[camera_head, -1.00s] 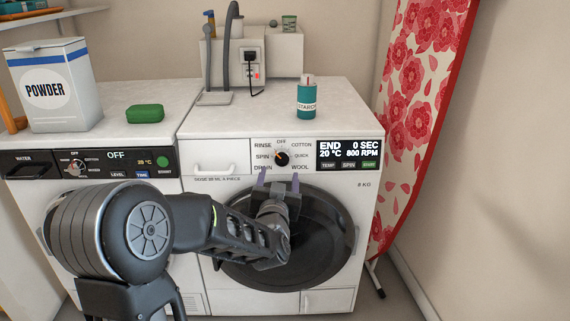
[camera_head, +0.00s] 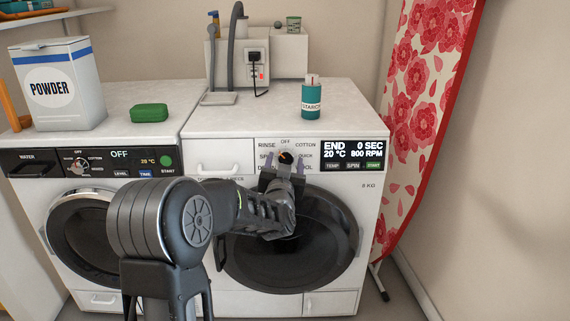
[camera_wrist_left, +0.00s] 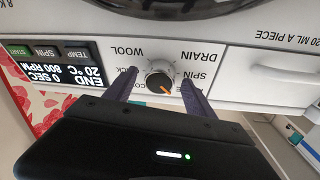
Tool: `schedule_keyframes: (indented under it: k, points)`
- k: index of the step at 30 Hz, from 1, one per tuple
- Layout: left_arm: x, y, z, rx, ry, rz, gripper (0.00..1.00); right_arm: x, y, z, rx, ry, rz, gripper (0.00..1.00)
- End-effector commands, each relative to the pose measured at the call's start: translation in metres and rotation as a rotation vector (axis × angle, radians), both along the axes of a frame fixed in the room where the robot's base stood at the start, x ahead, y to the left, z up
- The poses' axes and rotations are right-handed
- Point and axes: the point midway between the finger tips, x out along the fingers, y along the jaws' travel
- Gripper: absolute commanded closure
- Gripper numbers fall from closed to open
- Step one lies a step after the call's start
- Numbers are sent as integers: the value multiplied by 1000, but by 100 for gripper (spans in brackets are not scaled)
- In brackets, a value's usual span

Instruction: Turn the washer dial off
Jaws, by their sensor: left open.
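The washer dial (camera_head: 285,157) is a round black knob with an orange mark on the white washer's panel, ringed by labels with OFF at the top. The dial (camera_wrist_left: 159,76) also shows in the left wrist view, upside down, its orange mark pointing to the lower right. My left gripper (camera_head: 286,162) is open in front of the panel. Its fingers (camera_wrist_left: 160,80) appear on either side of the dial in the wrist view, with gaps visible; their exact depth is unclear. They hide some labels. The display (camera_head: 351,155) reads END, 0 SEC, 20 °C, 800 RPM. My right gripper is not in view.
A second machine (camera_head: 107,163) with its own dial stands at the left. A powder box (camera_head: 55,90), a green block (camera_head: 149,113) and a starch bottle (camera_head: 311,98) stand on top. A floral ironing board (camera_head: 415,120) leans at the right.

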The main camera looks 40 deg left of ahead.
Motion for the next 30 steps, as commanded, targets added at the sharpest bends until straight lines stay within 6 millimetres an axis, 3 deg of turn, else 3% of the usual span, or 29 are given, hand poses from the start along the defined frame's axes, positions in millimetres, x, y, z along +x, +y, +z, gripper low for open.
schedule_keyframes:
  k: [2,24,30]
  points:
    - [0,0,0,0,0,0,36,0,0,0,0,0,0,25]
    - [0,0,0,-1,-1,0,97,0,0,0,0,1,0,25]
    - [0,0,0,5,3,-2,99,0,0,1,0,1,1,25]
